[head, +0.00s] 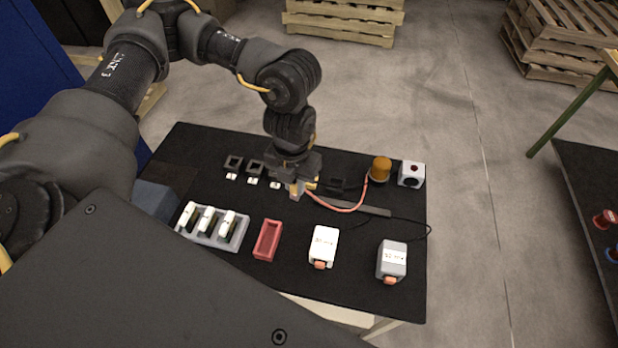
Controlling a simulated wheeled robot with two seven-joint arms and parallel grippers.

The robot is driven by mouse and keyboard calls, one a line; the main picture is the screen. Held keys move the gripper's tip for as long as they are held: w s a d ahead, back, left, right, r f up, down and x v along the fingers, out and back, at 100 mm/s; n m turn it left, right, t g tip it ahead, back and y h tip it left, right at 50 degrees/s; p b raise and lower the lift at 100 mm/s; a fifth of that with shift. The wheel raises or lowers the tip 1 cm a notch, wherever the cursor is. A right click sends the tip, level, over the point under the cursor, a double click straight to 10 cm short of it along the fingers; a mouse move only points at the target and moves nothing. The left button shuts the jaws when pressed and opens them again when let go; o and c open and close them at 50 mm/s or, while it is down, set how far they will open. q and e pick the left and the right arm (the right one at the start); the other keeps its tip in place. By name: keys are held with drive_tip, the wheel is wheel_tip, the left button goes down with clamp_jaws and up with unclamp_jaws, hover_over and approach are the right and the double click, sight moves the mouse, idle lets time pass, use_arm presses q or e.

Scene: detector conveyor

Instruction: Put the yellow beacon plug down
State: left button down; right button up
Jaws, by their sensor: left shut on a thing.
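My left gripper (299,192) points down over the middle of the black table (190,150) and is shut on the yellow beacon plug (309,186). Only a little yellow shows at the fingers; the rest of the plug is hidden. I cannot tell whether the plug touches the table. An orange-red cable (345,210) runs from the plug in a curve to the amber beacon (380,168), which stands at the back right of the table. My right gripper is not in view.
Black square holders (234,162) with white labels line the back. In front are a grey rack (240,241) with white units, a red tray (267,240), a white box (323,245) and a grey box (392,262). A white button box (411,174) stands beside the beacon.

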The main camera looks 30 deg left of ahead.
use_arm(q)
drive_tip(key=shift+n, duration=1)
drive_tip(key=shift+w+a+f, duration=0.1)
drive_tip(key=w+a+f+b, duration=0.1)
drive_tip(key=w+f+b, duration=0.2)
drive_tip(key=w+b, duration=0.1)
drive_tip(key=w+a+f+b, duration=0.1)
drive_tip(key=w+f+b, duration=0.2)
drive_tip(key=w+b, duration=0.1)
drive_tip(key=w+a+f+b, duration=0.1)
drive_tip(key=w+f+b, duration=0.2)
drive_tip(key=w+b, duration=0.1)
drive_tip(key=shift+w+a+f+b, duration=0.1)
drive_tip(key=shift+w+f+b, duration=0.2)
drive_tip(key=shift+w, duration=0.2)
drive_tip(key=f+b, duration=0.3)
drive_tip(key=shift+w+a+f, duration=0.1)
drive_tip(key=shift+w+f, duration=0.1)
drive_tip(key=shift+w, duration=0.05)
drive_tip(key=shift+r, duration=0.15)
drive_tip(key=shift+s+f, duration=0.1)
drive_tip(key=shift+f, duration=0.1)
drive_tip(key=c, duration=1.6)
unclamp_jaws()
drive_tip(key=shift+o, duration=1.5)
